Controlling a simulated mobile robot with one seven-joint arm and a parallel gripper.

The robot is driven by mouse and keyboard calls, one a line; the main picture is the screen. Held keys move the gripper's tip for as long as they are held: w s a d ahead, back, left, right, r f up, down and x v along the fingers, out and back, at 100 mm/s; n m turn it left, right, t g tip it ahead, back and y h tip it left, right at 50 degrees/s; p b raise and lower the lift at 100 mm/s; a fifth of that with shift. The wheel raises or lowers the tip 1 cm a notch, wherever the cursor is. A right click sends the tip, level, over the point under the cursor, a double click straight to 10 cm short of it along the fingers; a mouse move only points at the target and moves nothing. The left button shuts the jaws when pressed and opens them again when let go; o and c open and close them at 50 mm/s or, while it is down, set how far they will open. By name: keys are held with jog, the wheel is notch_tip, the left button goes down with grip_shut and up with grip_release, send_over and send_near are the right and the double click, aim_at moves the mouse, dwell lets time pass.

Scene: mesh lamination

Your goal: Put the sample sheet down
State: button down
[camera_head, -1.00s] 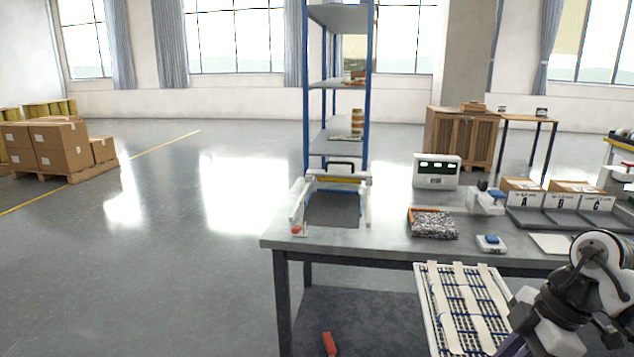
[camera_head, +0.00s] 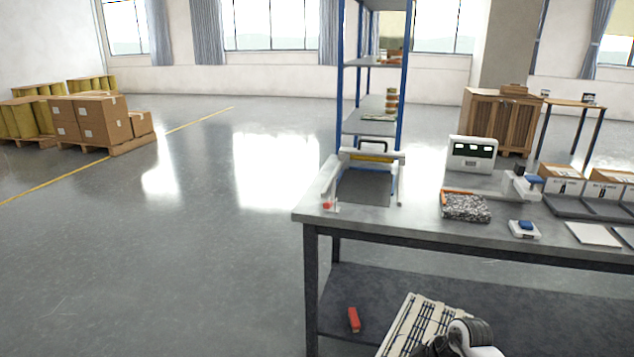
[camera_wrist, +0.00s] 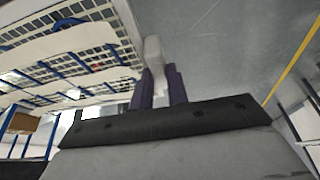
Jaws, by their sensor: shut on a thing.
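The sample sheet, a pale panel with a dark grid, blue lines and cream strips (camera_head: 415,326), is held low in front of the workbench, cut off by the bottom edge in the head view. It fills the upper left of the wrist view (camera_wrist: 75,55). My gripper (camera_wrist: 160,85) is shut on a white piece at the sheet's edge, with a dark finger on each side. In the head view my wrist partly hides the sheet, and the fingertips cannot be made out. The sheet is tilted and seems apart from the bench.
The workbench (camera_head: 415,217) carries a framed press-like device (camera_head: 365,180), a grey speckled block (camera_head: 465,207), a white display box (camera_head: 472,154) and a white plate (camera_head: 593,234). A red object (camera_head: 354,319) lies on its lower shelf. The floor at left (camera_head: 170,270) is clear.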

jog(key=w+a+f, duration=0.1)
jog(key=a+f, duration=0.7)
jog(key=a, duration=0.3)
jog(key=w+a+f, duration=0.1)
jog(key=a+f, duration=0.7)
jog(key=a, duration=0.3)
jog(key=shift+w+a+m, duration=0.3)
jog(key=shift+w+a, duration=0.05)
jog(key=shift+a, duration=0.05)
jog(key=shift+f, duration=0.1)
